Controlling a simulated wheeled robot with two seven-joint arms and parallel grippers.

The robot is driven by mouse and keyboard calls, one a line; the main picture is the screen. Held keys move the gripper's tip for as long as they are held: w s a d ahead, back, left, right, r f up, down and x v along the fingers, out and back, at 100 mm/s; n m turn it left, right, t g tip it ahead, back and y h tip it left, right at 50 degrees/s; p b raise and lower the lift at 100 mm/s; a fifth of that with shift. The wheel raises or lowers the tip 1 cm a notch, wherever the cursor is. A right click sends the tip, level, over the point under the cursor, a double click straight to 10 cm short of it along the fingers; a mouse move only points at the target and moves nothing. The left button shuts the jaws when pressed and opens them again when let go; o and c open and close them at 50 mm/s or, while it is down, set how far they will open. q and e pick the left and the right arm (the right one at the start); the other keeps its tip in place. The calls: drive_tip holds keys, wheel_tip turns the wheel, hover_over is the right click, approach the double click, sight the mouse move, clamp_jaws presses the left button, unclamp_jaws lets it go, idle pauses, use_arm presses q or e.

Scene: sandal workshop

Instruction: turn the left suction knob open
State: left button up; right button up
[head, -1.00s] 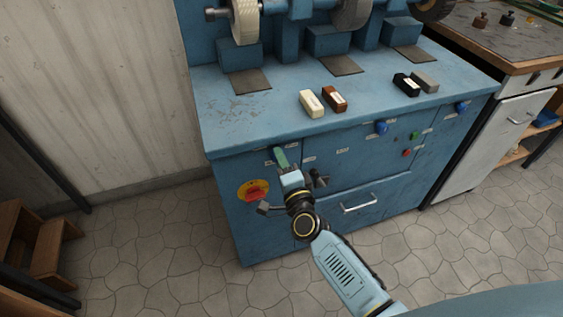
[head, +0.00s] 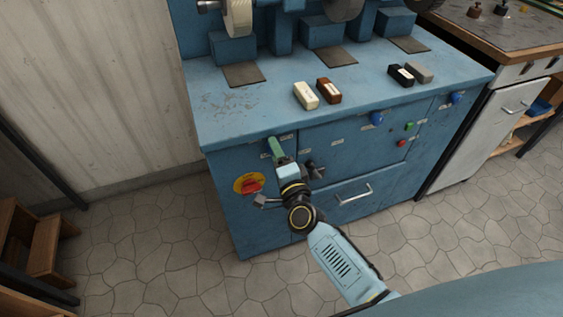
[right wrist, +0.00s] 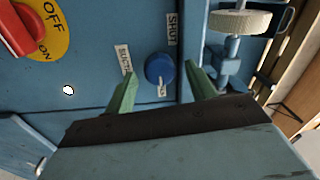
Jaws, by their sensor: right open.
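The left suction knob (right wrist: 159,67) is round and blue in the right wrist view, on the blue cabinet front. A "SHUT" label (right wrist: 172,29) and a partly covered suction label (right wrist: 125,60) are beside it. A small pale mark shows at its lower edge. My right gripper (head: 275,148) is open, its green fingers on either side of the knob with visible gaps. I cannot tell whether the tips reach around it. In the head view the gripper hides this knob. My left gripper is not in view.
A red rotary switch on a yellow plate (head: 248,183) is left of the gripper. Two more blue knobs (head: 377,118) (head: 456,97), green and red buttons (head: 402,142) and a drawer handle (head: 355,195) are to the right. Wax-like blocks (head: 306,95) lie on the bench top.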

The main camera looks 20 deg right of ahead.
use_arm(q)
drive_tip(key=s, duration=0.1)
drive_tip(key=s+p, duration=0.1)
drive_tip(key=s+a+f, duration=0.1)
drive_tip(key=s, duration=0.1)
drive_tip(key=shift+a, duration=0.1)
use_arm(e)
drive_tip(key=s, duration=1.3)
drive_tip(key=shift+s+d+f, duration=0.15)
drive_tip(key=shift+d+f, duration=0.05)
drive_tip(key=shift+f, duration=0.05)
